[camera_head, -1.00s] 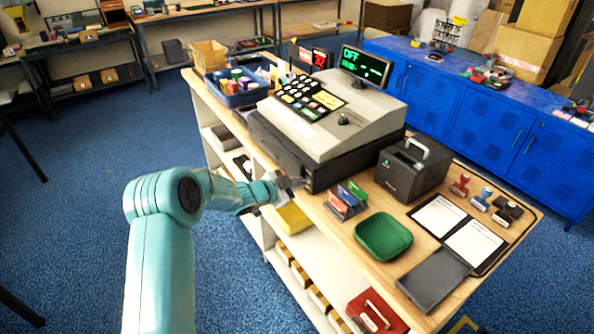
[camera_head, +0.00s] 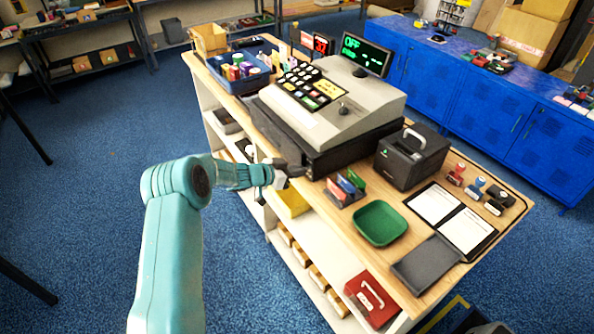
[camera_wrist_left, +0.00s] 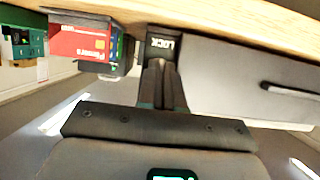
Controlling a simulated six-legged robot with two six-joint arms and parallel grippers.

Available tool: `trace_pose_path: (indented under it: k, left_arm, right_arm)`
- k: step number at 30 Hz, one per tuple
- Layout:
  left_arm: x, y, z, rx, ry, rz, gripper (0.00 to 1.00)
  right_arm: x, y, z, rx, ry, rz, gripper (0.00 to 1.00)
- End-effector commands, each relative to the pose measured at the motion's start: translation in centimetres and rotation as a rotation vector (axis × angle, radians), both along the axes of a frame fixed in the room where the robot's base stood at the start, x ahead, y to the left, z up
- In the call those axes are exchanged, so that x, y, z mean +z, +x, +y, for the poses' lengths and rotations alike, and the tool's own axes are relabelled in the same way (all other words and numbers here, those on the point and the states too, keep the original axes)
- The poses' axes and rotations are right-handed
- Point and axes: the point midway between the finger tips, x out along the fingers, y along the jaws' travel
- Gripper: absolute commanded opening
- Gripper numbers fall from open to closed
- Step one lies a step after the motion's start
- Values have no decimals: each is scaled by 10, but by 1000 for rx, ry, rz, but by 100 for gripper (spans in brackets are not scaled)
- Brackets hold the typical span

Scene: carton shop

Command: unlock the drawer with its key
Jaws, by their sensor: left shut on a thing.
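The cash register (camera_head: 330,112) stands on the wooden counter, with its dark drawer (camera_head: 312,158) under the grey body. My left gripper (camera_head: 281,175) is at the drawer's front, near its right end. In the left wrist view, which looks upside down, the gripper's fingers (camera_wrist_left: 161,88) are shut and point at a dark plate marked LOCK (camera_wrist_left: 163,43) beside the drawer's grey front (camera_wrist_left: 232,72). The key is hidden between the fingers; I cannot tell how far it sits in the lock. The drawer looks closed. My right gripper is out of view.
A card rack (camera_head: 346,188) stands close to the right of my left gripper, and a green tray (camera_head: 380,223) lies beyond it. A black box (camera_head: 411,155) is right of the register. A lower shelf holds a red box (camera_head: 371,298).

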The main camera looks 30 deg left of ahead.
Motion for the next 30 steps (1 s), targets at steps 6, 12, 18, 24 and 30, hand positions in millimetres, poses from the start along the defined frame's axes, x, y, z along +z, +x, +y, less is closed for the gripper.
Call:
trace_pose_path:
  k: [6,12,18,24,30]
  left_arm:
    - [0,0,0,-1,0,0,0]
    - [0,0,0,0,0,0,31]
    - [1,0,1,3,2,-2,31]
    - [1,1,2,5,3,-3,31]
    - [0,0,2,6,68,-30,31]
  right_arm:
    - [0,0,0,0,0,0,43]
    - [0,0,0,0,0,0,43]
    - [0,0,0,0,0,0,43]
    - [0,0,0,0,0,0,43]
    - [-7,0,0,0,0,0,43]
